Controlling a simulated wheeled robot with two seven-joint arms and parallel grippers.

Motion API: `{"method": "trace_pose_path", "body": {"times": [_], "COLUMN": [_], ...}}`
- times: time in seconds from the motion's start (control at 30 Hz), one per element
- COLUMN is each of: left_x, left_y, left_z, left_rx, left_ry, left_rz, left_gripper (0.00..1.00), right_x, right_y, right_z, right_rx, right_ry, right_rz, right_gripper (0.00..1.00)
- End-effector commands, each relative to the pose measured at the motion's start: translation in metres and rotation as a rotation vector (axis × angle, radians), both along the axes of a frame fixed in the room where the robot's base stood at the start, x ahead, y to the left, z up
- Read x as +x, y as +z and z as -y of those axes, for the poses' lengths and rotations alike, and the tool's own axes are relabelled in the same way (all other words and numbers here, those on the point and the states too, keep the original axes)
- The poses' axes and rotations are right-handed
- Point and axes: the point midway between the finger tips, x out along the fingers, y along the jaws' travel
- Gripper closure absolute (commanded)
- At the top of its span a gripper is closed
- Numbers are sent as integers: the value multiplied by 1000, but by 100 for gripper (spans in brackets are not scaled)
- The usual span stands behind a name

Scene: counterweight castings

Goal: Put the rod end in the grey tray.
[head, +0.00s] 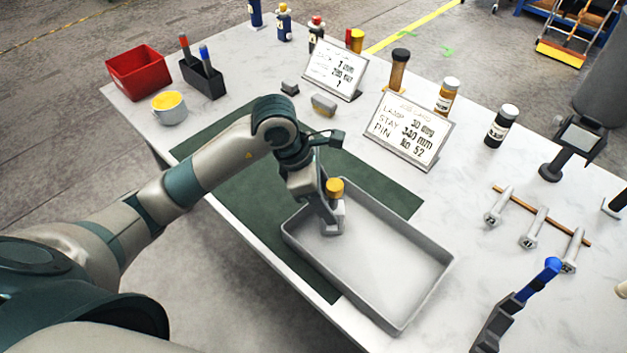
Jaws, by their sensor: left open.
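The grey tray (408,262) is a shallow rectangular tray at the front middle of the table, partly on a dark green mat. A small piece with a brass-coloured top and a light grey lower part, which looks like the rod end (335,187), is at the tray's far left corner. My left gripper (331,211) is open right at this piece, with a finger beside it. The finger hides part of it, and I cannot tell whether it rests on the tray floor. My right gripper is not in view.
Two sign cards (408,130) stand behind the mat. A red bin (138,72), a cup (169,108) and a pen holder (203,80) are at the back left. Numbered bolts (533,228) lie by a wooden strip at right. A blue-tipped dark tool (552,267) stands right of the tray.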

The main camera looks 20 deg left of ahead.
Motion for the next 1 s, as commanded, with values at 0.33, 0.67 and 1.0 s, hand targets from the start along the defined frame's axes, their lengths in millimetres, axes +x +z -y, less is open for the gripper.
{"method": "trace_pose_path", "body": {"times": [0.33, 0.67, 1.0], "left_x": [-9, -13, -13], "left_y": [55, 77, 77], "left_z": [-22, -29, -29], "left_rx": [2, 1, 1], "left_ry": [-1, 1, 0], "left_rz": [5, 0, 0], "left_gripper": [50, 50, 50], "right_x": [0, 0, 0], "right_y": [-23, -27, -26], "right_z": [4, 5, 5], "right_rx": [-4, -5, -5], "right_ry": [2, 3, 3], "right_rz": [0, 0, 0], "right_gripper": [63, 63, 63]}}
